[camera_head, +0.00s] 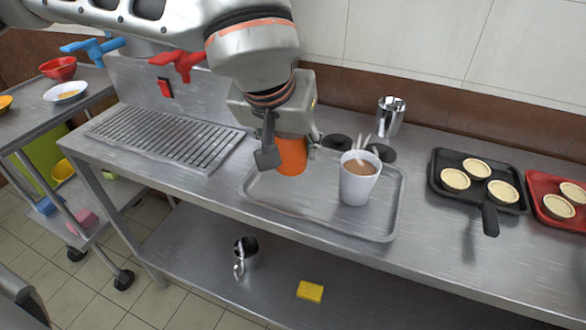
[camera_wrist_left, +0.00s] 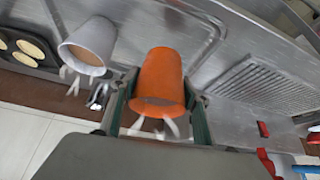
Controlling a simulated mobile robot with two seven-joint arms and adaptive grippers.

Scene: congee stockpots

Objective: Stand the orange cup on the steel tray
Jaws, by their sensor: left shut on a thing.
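The orange cup (camera_head: 291,157) is upright between the fingers of my left gripper (camera_head: 288,148), over the left back part of the steel tray (camera_head: 325,227). I cannot tell whether its base touches the tray. In the left wrist view the orange cup (camera_wrist_left: 161,80) sits between both fingers of my left gripper (camera_wrist_left: 160,105), which is shut on it. A white cup with a brown drink (camera_head: 358,185) stands on the right part of the tray; this white cup also shows in the left wrist view (camera_wrist_left: 90,42). My right gripper is not in view.
A slotted drain grate (camera_head: 165,137) lies left of the tray. Behind the tray are dark round pieces and a steel jug (camera_head: 390,115). A black pan with tarts (camera_head: 478,205) and a red pan (camera_head: 548,203) stand at the right. The tray's front left is bare.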

